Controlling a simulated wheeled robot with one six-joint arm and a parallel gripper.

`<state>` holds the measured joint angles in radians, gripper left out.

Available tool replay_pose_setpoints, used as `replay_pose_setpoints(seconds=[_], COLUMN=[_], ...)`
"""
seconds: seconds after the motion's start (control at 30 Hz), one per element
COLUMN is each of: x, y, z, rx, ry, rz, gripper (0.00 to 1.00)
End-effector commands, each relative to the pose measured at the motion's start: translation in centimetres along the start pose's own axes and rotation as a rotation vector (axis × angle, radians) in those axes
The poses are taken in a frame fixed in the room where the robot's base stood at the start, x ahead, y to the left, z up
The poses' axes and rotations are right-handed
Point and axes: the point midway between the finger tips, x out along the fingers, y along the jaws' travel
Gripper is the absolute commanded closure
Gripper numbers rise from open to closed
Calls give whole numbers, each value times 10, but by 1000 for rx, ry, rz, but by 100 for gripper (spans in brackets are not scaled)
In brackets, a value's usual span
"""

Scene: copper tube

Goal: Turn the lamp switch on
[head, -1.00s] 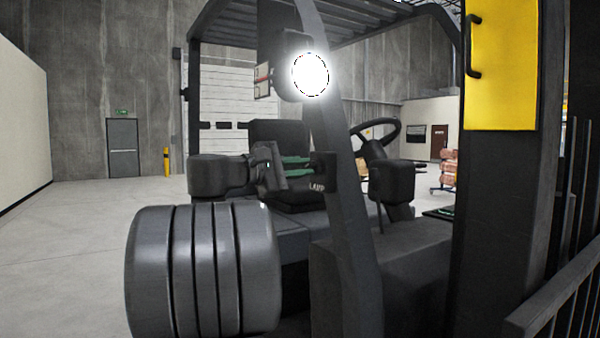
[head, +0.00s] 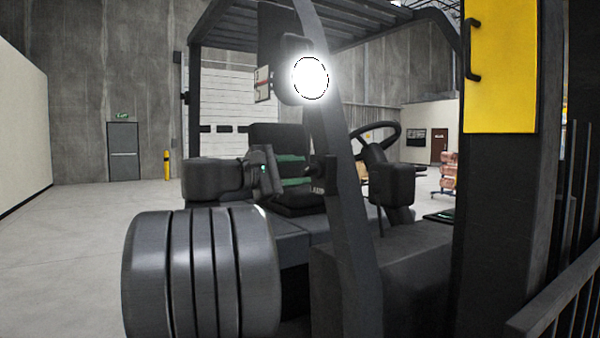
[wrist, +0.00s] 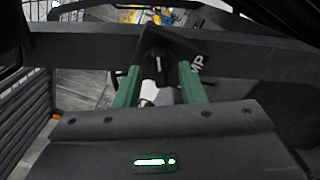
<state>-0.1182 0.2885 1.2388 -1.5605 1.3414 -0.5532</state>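The lamp switch (wrist: 157,65) is a dark knob with a white mark, set on a dark plate; lettering ending in "MP" shows beside it in the wrist view. In the head view the switch (head: 328,167) sits on the front pillar of a forklift. My gripper (wrist: 160,70) has green fingers, open and apart, one on each side of the knob in the picture; I see no contact. In the head view my gripper (head: 305,170) points right at the switch from just left of it. The round lamp (head: 310,78) higher on the pillar glows bright white.
The dark forklift pillar (head: 350,220) rises close to my gripper. A steering wheel (head: 376,140) and seat stand behind. A yellow panel (head: 500,65) is at right. Open concrete floor (head: 70,240) lies at left.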

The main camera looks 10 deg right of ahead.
Motion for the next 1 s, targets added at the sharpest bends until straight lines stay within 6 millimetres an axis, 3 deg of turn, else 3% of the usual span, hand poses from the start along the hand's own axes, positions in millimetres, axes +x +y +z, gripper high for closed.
replay_pose_setpoints(seconds=[0.53,0.7,1.0], x=[-106,-122,-127], y=[0,0,0], z=[-1,0,0], rx=[0,1,1], ry=[4,2,0], rz=[2,1,0], gripper=[64,64,64])
